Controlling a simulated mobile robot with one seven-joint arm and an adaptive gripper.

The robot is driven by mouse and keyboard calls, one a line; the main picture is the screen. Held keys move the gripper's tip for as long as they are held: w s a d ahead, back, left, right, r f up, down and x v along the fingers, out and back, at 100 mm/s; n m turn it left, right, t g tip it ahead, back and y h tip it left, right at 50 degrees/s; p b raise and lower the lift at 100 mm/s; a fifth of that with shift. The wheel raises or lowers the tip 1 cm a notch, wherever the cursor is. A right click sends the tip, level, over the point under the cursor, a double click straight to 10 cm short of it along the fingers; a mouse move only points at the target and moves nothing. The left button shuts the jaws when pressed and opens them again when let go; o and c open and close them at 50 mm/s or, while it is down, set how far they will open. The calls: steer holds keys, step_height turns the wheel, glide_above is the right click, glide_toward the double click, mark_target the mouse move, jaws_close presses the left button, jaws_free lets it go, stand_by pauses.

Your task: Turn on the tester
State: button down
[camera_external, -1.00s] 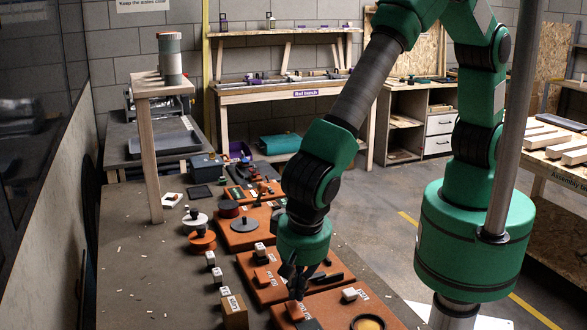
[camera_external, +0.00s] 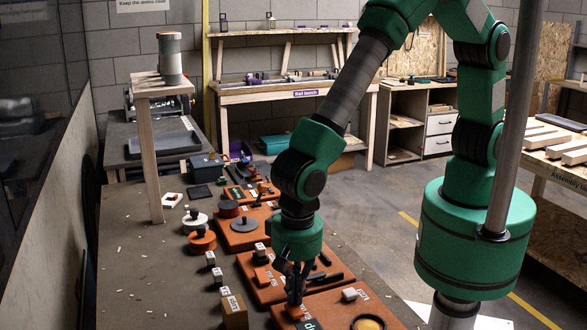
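An orange-brown board (camera_external: 335,307) at the bottom edge of the external view appears to be the tester; no readable label confirms this. It carries a white block (camera_external: 349,294), a round amber disc in a dark ring (camera_external: 368,323), a small orange block (camera_external: 294,312) and a small panel (camera_external: 310,324) showing green with a pale mark, cut by the frame edge. My gripper (camera_external: 296,296) points down directly over the orange block, with its fingertips at or very near its top. Contact is unclear. The fingers are small and dark, so their opening is unclear.
Another orange-brown board (camera_external: 262,290) with black bars lies just behind. A tan box (camera_external: 234,311) and small white-topped blocks stand left. Round knobs (camera_external: 202,241) and more boards run back along the table. A wooden stand (camera_external: 150,150) rises at the left. The table's left side is mostly clear.

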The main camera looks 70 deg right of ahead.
mark_target(300, 308)
steer(key=shift+s+f, duration=0.1)
steer(key=shift+f, duration=0.15)
steer(key=shift+s+a+r, duration=0.1)
steer(key=shift+s+a, duration=0.35)
steer(key=shift+s, duration=0.15)
steer(key=shift+r, duration=0.1)
stand_by(0.4)
steer(key=shift+a+r+p, duration=0.1)
steer(key=shift+r+p, duration=0.5)
steer(key=shift+r, duration=0.25)
step_height(300, 308, up, 12)
steer(key=p, duration=0.2)
steer(key=shift+a+r+p, duration=0.2)
steer(key=shift+a+p, duration=0.05)
steer(key=shift+p, duration=0.1)
steer(key=shift+s, duration=0.1)
